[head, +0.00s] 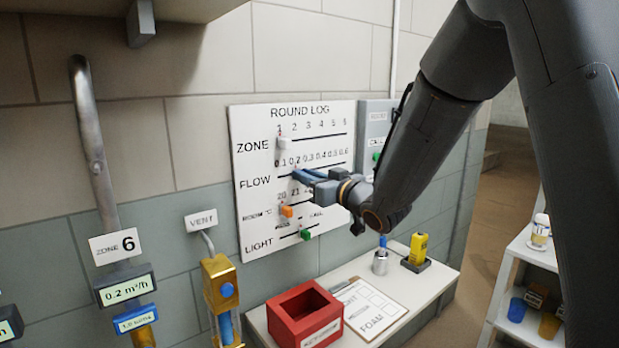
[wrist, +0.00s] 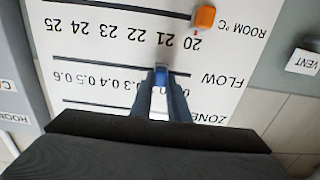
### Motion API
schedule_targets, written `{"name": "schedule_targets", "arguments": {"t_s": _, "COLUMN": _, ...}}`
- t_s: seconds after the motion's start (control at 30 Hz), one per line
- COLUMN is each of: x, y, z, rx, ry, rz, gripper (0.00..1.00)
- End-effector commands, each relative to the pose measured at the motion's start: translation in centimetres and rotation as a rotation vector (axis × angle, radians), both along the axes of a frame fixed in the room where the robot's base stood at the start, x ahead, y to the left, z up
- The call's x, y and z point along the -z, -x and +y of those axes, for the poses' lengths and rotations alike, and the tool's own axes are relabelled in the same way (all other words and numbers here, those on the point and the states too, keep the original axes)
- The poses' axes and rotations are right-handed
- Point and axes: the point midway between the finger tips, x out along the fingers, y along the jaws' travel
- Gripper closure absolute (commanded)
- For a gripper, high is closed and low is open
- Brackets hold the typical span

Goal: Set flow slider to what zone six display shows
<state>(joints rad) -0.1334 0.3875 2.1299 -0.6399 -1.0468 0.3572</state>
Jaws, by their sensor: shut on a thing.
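The zone 6 display (head: 126,290), under the ZONE 6 sign (head: 115,246), reads 0.2 m³/h. The white round log board (head: 260,118) carries the flow row, marked 0.1 to 0.6. My gripper (head: 303,174) is at that row, shut on the blue flow slider knob (wrist: 161,75). The wrist view is upside down and shows both fingers around the knob. In the head view the knob appears close to the 0.2 label. The fingers hide the lowest labels in the wrist view, so its exact mark cannot be told.
The white zone knob (head: 283,143) is above, near 1. The orange room knob (head: 287,211), near 20, and green light knob (head: 305,235) are below. A grey panel (head: 374,115) adjoins the board. A red box (head: 305,318) and clipboard (head: 368,308) lie on the counter below.

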Motion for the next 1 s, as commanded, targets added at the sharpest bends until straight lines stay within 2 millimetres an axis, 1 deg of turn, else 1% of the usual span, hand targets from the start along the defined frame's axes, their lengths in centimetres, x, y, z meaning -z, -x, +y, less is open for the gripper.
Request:
{"name": "schedule_targets", "arguments": {"t_s": 0.03, "x": -0.1, "y": 0.0, "z": 0.0, "rx": 0.0, "ry": 0.0, "rz": -0.001, "gripper": 0.83}}
{"name": "schedule_targets", "arguments": {"t_s": 0.13, "x": -0.1, "y": 0.0, "z": -0.1, "rx": 0.001, "ry": 0.0, "rz": -0.001, "gripper": 0.67}}
{"name": "schedule_targets", "arguments": {"t_s": 0.17, "x": 0.0, "y": 0.0, "z": -0.1, "rx": 0.001, "ry": 0.0, "rz": -0.001, "gripper": 0.66}}
{"name": "schedule_targets", "arguments": {"t_s": 0.4, "x": 0.0, "y": -0.1, "z": -0.2, "rx": 0.003, "ry": 0.001, "rz": -0.001, "gripper": 0.66}}
{"name": "schedule_targets", "arguments": {"t_s": 0.53, "x": 0.0, "y": 0.4, "z": -0.7, "rx": 0.004, "ry": 0.001, "rz": -0.001, "gripper": 0.66}}
{"name": "schedule_targets", "arguments": {"t_s": 0.9, "x": 0.0, "y": 4.7, "z": -4.2, "rx": 0.005, "ry": 0.0, "rz": -0.001, "gripper": 0.66}}
{"name": "schedule_targets", "arguments": {"t_s": 1.0, "x": 0.0, "y": 5.5, "z": -4.7, "rx": 0.003, "ry": 0.0, "rz": -0.001, "gripper": 0.66}}
